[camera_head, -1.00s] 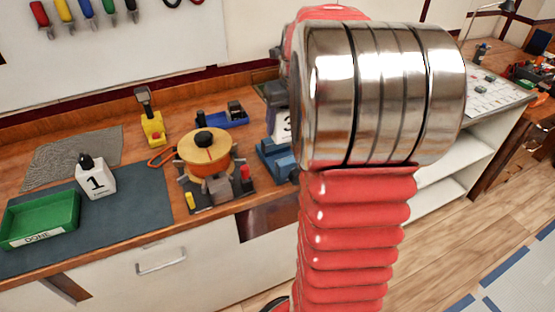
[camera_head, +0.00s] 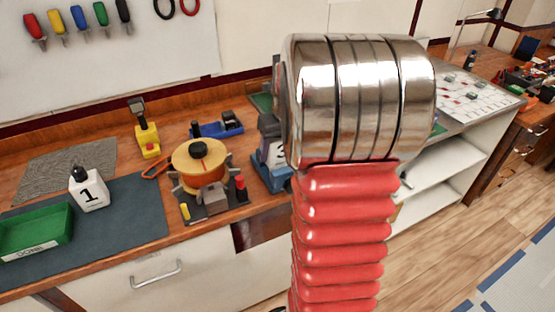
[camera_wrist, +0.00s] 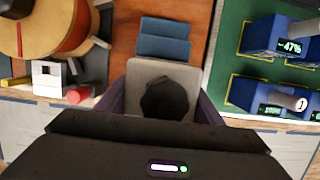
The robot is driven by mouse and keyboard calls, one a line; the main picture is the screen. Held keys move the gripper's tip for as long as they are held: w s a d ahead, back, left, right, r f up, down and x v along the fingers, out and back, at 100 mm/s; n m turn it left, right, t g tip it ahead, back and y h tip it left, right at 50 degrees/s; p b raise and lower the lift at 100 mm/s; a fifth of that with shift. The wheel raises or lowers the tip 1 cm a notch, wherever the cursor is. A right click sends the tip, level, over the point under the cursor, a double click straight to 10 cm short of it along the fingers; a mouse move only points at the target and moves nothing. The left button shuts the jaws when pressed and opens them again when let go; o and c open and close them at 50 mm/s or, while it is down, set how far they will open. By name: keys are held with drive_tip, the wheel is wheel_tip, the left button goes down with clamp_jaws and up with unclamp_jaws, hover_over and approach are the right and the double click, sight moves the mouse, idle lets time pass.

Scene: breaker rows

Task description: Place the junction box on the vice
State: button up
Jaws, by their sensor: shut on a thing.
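The junction box (camera_wrist: 135,84) is a pale grey box with a dark round part on top, seen from above in the wrist view. My gripper (camera_wrist: 160,108) is shut on it, with a purple-grey finger on each side. The blue vice (camera_wrist: 163,40) shows just beyond the box in the wrist view. In the head view the vice (camera_head: 279,181) stands at the bench's front edge. A pale face marked 3 shows above it, beside my finger (camera_head: 268,128); my arm hides the rest. I cannot tell whether box and vice touch.
An orange-yellow spool (camera_head: 203,163) on a dark base stands left of the vice, close by. A green mat (camera_wrist: 228,45) with blue meters (camera_wrist: 270,35) lies to the right. A white bottle marked 1 (camera_head: 90,192) and a green tray (camera_head: 38,232) are farther left.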

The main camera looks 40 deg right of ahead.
sight(278, 158)
drive_tip(key=shift+f, duration=1.8)
drive_tip(key=o, duration=1.6)
drive_tip(key=shift+f, duration=0.1)
drive_tip(key=shift+c, duration=0.2)
drive_tip(key=v, duration=1.2)
drive_tip(key=shift+a, duration=0.1)
